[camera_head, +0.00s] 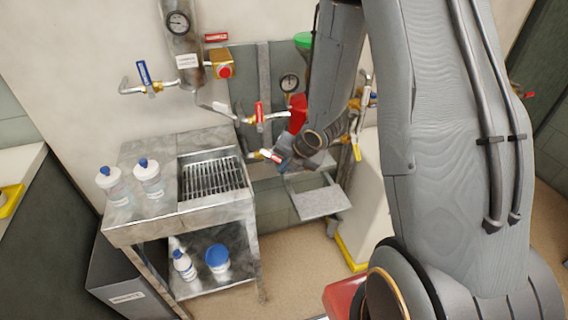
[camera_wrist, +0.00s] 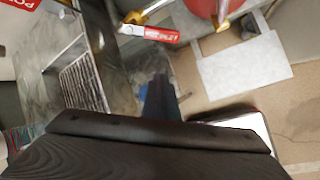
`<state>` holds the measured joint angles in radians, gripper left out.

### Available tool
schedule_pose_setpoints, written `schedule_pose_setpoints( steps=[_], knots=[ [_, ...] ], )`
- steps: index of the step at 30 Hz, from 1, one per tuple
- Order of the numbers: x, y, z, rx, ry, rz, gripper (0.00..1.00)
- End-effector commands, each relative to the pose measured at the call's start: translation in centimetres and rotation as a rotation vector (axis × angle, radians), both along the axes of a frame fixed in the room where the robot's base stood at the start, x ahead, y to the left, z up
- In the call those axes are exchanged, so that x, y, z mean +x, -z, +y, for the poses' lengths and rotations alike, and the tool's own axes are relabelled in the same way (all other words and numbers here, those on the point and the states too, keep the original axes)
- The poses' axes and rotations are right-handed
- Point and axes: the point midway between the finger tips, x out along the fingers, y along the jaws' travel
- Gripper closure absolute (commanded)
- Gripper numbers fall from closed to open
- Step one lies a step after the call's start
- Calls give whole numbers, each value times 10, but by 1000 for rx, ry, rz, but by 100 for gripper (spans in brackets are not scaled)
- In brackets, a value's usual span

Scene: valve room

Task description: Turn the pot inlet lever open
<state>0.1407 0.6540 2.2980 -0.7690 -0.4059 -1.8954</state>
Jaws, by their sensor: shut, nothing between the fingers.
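A red lever with white lettering (camera_head: 270,155) sits on a brass valve low on the pipework; it also shows in the wrist view (camera_wrist: 148,33), lying nearly level. A second red lever (camera_head: 259,112) stands upright on a brass valve above it. A red piece with white letters starting "PO" (camera_wrist: 20,3) is cut off at the top left of the wrist view. I cannot tell for sure which lever is the pot inlet. My gripper (camera_wrist: 160,95) is shut and empty, below the lower red lever in the wrist picture, with a visible gap. In the head view my wrist partly covers this area.
A blue lever (camera_head: 144,72) is on the left pipe. A metal bench (camera_head: 165,210) with a grate (camera_head: 212,178) and bottles stands at left. A grey step (camera_head: 320,202) is at right. A red vessel (camera_head: 298,112) is close beside my arm.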

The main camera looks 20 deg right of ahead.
Motion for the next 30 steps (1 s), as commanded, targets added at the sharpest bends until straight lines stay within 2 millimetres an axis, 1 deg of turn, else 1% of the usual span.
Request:
schedule_pose_setpoints(
  steps=[1,18,19,21,25,30],
  knots=[
    [2,7,2,1,0,3,100],
    [41,73,18,0,3,3,100],
    [44,66,13,0,5,0,100],
    [49,59,6,0,5,-1,100],
    [56,52,-2,0,4,0,100],
    [61,49,-7,0,4,1,100]
  ],
)
